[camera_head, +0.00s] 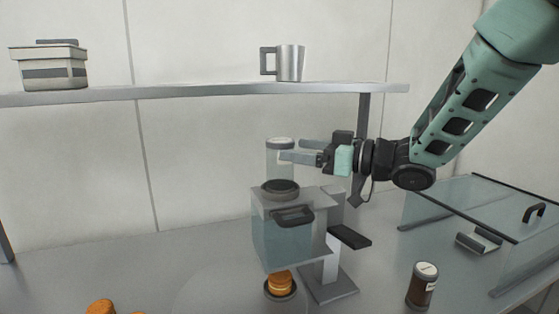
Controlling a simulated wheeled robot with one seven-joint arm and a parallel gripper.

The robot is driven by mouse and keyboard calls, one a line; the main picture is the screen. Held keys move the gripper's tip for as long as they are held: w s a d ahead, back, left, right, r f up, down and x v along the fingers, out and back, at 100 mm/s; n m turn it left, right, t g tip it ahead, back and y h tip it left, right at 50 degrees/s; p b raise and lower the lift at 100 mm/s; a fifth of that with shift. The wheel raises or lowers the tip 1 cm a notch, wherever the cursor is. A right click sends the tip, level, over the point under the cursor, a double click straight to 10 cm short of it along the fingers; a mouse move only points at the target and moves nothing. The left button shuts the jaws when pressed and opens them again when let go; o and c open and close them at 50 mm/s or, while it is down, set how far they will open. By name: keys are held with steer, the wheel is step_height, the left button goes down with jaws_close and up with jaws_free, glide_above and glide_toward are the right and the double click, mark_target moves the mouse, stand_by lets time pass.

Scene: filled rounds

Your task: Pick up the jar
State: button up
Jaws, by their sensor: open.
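A clear glass jar (279,174) with a pale lid stands upright in the picture, just above the dark round top of a machine. Whether it rests on the machine or stands behind it, I cannot tell. My gripper (291,150) reaches in from the right with its fingers pointing left at the jar's upper part. The fingers are apart, and the nearer one overlaps the jar in the picture; contact is unclear. A second, smaller jar (421,286), dark brown with a pale label and lid, stands upright on the counter at the lower right, well away from my gripper.
The machine (283,240) has a clear front tank; an orange-brown round item (279,282) sits below it. A metal shelf (200,93) holds a mug (291,63) and a lidded box (52,72). A glass case (480,215) stands right. The counter's left is mostly clear.

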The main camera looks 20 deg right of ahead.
mark_target(273, 146)
steer(key=shift+x, duration=0.85)
steer(key=p+x, duration=0.2)
steer(key=x, duration=0.2)
steer(key=shift+r+p, duration=0.15)
steer(key=shift+p, duration=0.2)
steer(key=shift+w+a, duration=0.5)
steer(key=c, duration=1.2)
